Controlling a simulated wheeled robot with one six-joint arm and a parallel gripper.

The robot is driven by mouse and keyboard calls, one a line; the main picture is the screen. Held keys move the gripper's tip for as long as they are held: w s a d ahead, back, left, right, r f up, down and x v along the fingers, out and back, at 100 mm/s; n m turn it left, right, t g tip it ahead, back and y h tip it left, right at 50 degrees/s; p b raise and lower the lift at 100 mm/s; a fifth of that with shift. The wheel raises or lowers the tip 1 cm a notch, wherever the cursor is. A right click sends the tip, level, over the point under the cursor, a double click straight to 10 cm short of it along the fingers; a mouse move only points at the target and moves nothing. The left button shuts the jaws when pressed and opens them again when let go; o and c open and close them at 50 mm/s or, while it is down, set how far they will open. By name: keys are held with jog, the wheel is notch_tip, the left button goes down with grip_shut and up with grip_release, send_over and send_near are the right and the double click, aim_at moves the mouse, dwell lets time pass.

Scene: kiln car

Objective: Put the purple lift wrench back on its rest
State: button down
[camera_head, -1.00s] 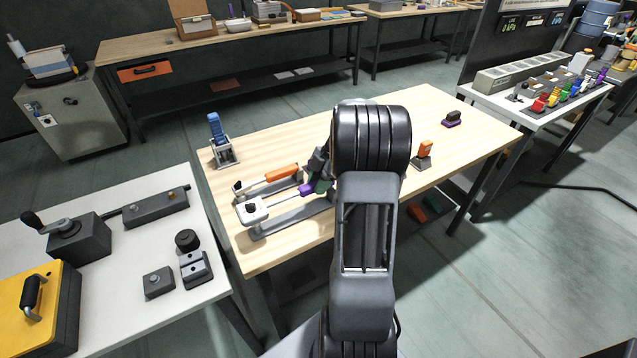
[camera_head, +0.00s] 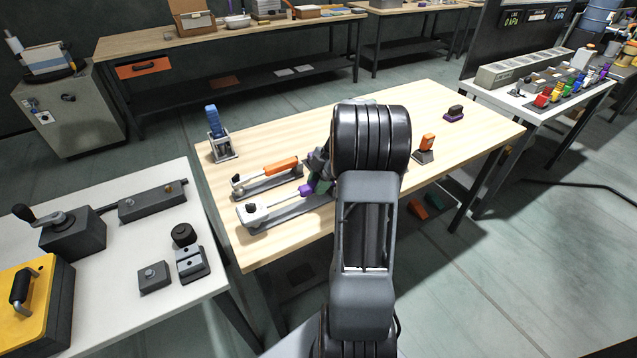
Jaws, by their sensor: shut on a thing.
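The purple lift wrench (camera_head: 272,203) has a pale head with a dark knob at its left end, a thin shaft and a purple part (camera_head: 306,190) at its right. It lies close along the top of a long grey rest (camera_head: 310,206) on the wooden table. I cannot tell whether it touches the rest. My gripper (camera_head: 318,182) is at the wrench's right end, shut on it. My black arm hides most of the gripper and the right end of the rest.
Just behind it, an orange-handled wrench (camera_head: 281,166) lies on a similar grey rest. A blue-handled clamp-like tool (camera_head: 213,123) stands at the table's back left. An orange-topped block (camera_head: 427,142) and a dark-and-purple block (camera_head: 455,111) stand to the right. The wooden table's (camera_head: 260,259) front left is clear.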

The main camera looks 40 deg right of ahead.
jog(key=shift+f+b, duration=0.3)
jog(key=shift+f, duration=0.15)
jog(key=c, duration=0.7)
grip_release()
jog(key=shift+c, duration=0.2)
jog(key=shift+r, duration=0.2)
jog(key=shift+r+p, duration=1.95)
jog(key=shift+r, duration=1.45)
jog(key=w+v, duration=0.1)
jog(key=v, duration=1.2)
jog(key=shift+s+d+r, duration=0.15)
jog(key=shift+s+r, duration=0.25)
jog(key=shift+s, duration=0.1)
